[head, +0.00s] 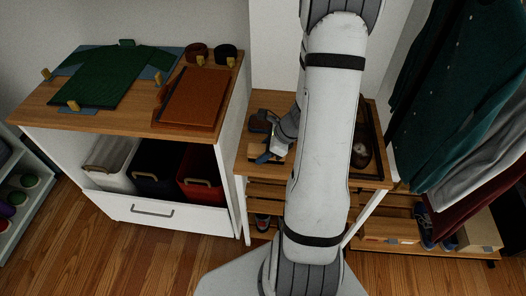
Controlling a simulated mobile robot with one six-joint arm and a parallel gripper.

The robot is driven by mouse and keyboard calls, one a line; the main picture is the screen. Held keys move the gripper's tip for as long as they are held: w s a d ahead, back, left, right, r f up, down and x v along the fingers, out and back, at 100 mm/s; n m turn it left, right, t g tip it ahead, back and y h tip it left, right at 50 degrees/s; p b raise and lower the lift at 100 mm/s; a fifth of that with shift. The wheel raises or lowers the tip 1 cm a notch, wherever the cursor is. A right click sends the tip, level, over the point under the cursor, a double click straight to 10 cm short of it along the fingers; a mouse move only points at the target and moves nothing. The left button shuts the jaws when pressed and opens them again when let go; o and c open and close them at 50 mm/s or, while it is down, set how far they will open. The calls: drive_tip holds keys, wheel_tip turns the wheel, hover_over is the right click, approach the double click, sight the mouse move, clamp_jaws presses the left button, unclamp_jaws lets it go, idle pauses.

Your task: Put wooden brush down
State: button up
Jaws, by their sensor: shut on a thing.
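The wooden brush (279,148) shows as a small light tan block at my gripper, low over the left part of the wooden bench top. My gripper (268,154) is shut on it, with a bluish fingertip showing beside it. My arm hides part of the bench. I cannot tell whether the brush touches the bench top (246,163).
A dark round item (360,155) sits right of my arm. A cabinet (140,125) with a green garment (110,75) and brown board (196,97) stands left. Clothes (460,110) hang right.

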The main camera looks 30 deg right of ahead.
drive_tip(key=shift+f, duration=0.25)
drive_tip(key=o, duration=0.9)
drive_tip(key=shift+r, duration=0.15)
